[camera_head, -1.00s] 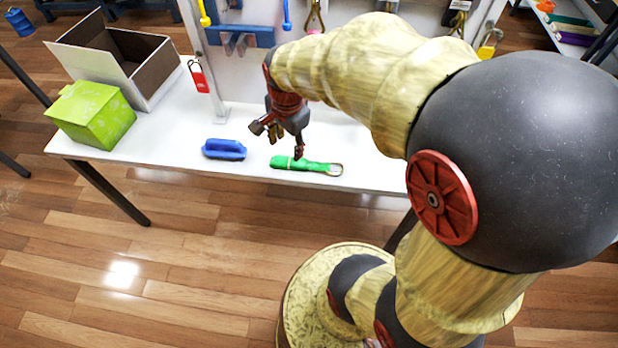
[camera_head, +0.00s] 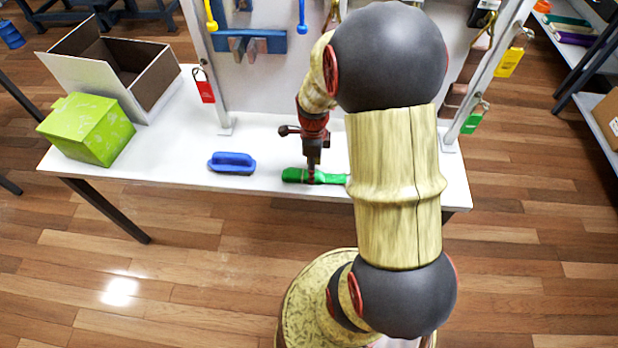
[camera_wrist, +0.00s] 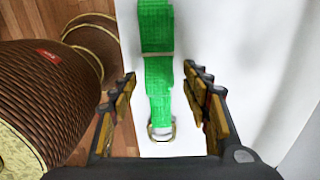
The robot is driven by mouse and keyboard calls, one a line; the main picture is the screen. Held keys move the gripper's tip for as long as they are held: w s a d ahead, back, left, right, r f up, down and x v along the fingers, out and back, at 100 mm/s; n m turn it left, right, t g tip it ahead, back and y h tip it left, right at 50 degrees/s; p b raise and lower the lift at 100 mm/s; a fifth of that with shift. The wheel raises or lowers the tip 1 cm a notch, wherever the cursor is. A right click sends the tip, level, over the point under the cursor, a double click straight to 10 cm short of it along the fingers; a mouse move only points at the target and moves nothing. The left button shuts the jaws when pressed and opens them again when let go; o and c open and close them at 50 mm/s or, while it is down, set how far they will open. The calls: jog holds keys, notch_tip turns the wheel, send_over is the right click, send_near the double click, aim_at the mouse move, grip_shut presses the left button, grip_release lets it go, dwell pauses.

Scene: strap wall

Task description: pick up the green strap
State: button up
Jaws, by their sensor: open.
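The green strap (camera_head: 316,177) lies flat on the white table near its front edge. In the wrist view the strap (camera_wrist: 158,75) runs away from me, with a folded thicker part at the far end and a metal ring (camera_wrist: 161,131) at the near end. My gripper (camera_head: 312,172) is over the strap in the head view, pointing down. In the wrist view my gripper (camera_wrist: 163,95) is open, with one finger on each side of the strap and visible gaps on both sides. My arm hides the strap's right end in the head view.
A blue handled block (camera_head: 232,163) lies left of the strap. A green box (camera_head: 88,130) and an open carton (camera_head: 150,85) stand at the table's left. A panel with hanging tags (camera_head: 204,88) rises behind. The table's front edge (camera_head: 260,190) is close.

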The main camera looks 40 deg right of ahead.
notch_tip(320, 180, down, 3)
jog(key=shift+r+b, duration=0.1)
jog(key=shift+b, duration=0.25)
jog(key=shift+s, duration=0.1)
jog(key=shift+r, duration=0.1)
jog(key=c, duration=1.1)
grip_shut()
